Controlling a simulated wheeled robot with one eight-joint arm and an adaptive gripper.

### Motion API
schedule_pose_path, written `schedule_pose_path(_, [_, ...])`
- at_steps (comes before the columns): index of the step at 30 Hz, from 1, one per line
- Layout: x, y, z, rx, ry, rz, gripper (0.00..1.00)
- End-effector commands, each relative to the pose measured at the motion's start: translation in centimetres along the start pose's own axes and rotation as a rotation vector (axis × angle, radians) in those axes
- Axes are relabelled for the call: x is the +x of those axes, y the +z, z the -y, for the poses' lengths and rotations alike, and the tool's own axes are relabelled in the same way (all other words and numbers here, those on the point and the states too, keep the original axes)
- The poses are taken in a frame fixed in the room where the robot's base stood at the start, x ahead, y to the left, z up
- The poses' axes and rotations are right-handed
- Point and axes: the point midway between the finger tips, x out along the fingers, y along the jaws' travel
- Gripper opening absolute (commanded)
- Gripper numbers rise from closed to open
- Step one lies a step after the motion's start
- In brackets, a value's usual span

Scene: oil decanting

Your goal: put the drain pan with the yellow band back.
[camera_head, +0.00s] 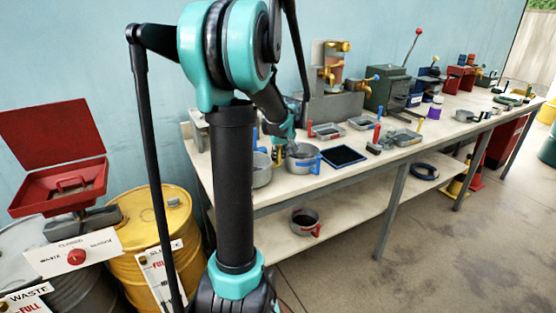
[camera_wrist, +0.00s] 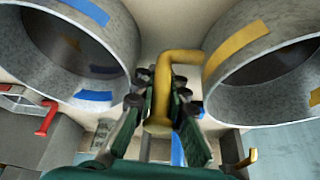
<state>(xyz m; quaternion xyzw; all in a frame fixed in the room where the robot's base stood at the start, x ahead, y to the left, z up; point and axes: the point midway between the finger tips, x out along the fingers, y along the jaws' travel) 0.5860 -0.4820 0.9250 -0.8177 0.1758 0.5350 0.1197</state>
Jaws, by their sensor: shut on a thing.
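In the wrist view, the drain pan with the yellow band (camera_wrist: 276,68) is a grey round pan at the upper right, with a bent yellow handle (camera_wrist: 183,57). My gripper (camera_wrist: 162,112) is shut on that handle. A second grey pan with blue bands (camera_wrist: 118,62) is close by at the upper left. In the head view, my gripper (camera_head: 284,150) is low over the near left end of the bench. A grey pan (camera_head: 261,172) there, partly behind my arm, appears to be the yellow-banded one. The blue-handled pan (camera_head: 303,163) stands just right of it.
The bench (camera_head: 330,177) also holds a dark blue-edged tray (camera_head: 344,156) and several metal trays. A red-handled pan (camera_head: 304,222) sits on the lower shelf. A yellow drum (camera_head: 155,235) and a red open-lidded box (camera_head: 60,185) stand left of the bench.

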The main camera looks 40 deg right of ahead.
Motion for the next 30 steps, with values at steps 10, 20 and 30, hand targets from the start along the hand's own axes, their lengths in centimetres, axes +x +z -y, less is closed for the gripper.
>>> schedule_pose_path(10, [0.97, 0.46, 0.02, 0.000, 0.000, 0.000, 0.00])
schedule_pose_path(20, [1.17, 0.53, 0.00, 0.000, 0.000, 0.000, 0.21])
schedule_pose_path(30, [0.22, 0.45, 0.01, 0.000, 0.000, 0.000, 0.21])
